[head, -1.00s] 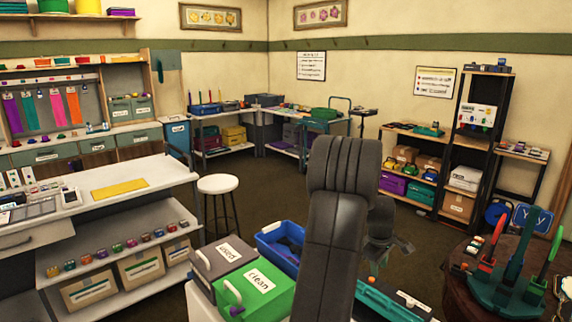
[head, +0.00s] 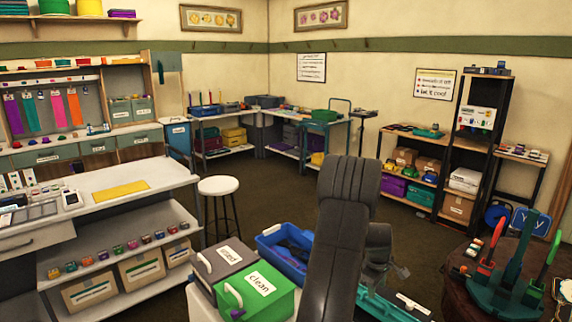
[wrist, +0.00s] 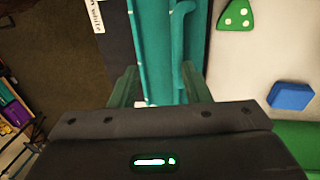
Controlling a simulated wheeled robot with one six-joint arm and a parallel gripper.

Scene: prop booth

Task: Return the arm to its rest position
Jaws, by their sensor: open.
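My arm rises in front of the head camera at the centre right and hides part of the floor and shelves behind it. My gripper (wrist: 160,88) is open in the wrist view, its two fingers apart. A long teal tray-like piece (wrist: 165,45) shows between and beyond the fingers; I see no grip on it. In the head view my gripper (head: 388,272) hangs low behind my forearm, partly hidden by it, over a teal tray (head: 375,302).
A green "clean" box (head: 262,290), a grey "used" box (head: 222,258) and a blue bin (head: 268,242) stand left of my arm. A round brown table (head: 462,296) is at right. A white stool (head: 218,186) stands behind. The wrist view shows a blue block (wrist: 291,96) and green piece (wrist: 236,15).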

